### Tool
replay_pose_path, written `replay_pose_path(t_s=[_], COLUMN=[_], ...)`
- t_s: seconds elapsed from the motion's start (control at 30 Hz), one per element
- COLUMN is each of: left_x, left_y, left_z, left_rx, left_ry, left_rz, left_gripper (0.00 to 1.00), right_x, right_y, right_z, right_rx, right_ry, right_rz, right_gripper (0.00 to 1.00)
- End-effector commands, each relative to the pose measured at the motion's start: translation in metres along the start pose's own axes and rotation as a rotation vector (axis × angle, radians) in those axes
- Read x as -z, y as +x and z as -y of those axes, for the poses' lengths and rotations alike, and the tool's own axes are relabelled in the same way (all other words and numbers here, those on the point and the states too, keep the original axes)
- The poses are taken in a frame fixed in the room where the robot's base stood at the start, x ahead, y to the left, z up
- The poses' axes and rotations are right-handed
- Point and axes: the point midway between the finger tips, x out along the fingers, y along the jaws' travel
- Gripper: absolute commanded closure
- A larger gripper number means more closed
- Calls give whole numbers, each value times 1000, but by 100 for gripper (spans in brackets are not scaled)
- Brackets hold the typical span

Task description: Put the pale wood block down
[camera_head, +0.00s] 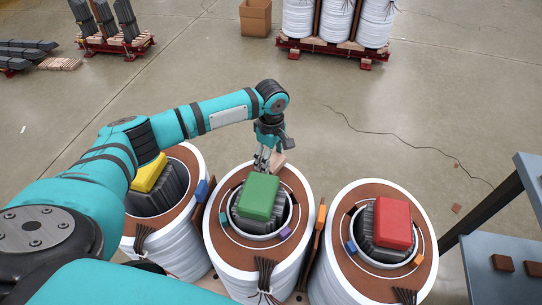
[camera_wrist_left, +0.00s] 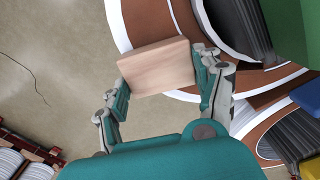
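The pale wood block (camera_wrist_left: 157,66) is a flat, light-coloured piece between the two fingers of my left gripper (camera_wrist_left: 160,78) in the left wrist view. Both fingers touch its opposite edges. In the head view my left gripper (camera_head: 265,161) points down at the far rim of the middle core (camera_head: 225,245), just behind the green block (camera_head: 259,195). The pale wood block (camera_head: 277,162) shows partly there beside the fingers. I cannot tell whether it touches the rim. My right gripper is not in view.
A core with a yellow block (camera_head: 149,173) stands left and one with a red block (camera_head: 392,222) right. Small coloured pieces lie on the brown rims. A grey-blue table (camera_head: 500,270) stands at the right. Behind the cores is open floor (camera_head: 390,110).

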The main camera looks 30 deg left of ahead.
Motion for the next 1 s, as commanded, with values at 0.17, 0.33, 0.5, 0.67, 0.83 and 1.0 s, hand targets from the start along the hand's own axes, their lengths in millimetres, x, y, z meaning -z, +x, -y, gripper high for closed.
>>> replay_pose_path(t_s=[0.17,0.33,0.5,0.67,0.83,1.0], left_x=[0,0,0,0,0,0], left_y=[0,0,-1,-26,-64,-98], left_z=[0,0,0,-1,-1,-1], left_rx=[0,0,-1,-3,-3,-3], left_ry=[0,0,0,-1,0,0], left_rz=[0,0,0,1,2,1], left_gripper=[9,9,9,9,9,9], right_x=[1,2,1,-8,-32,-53], right_y=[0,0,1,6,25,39], right_z=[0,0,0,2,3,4], right_rx=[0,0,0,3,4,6], right_ry=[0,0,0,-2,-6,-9], right_rz=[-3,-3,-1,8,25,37], right_gripper=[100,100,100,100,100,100])
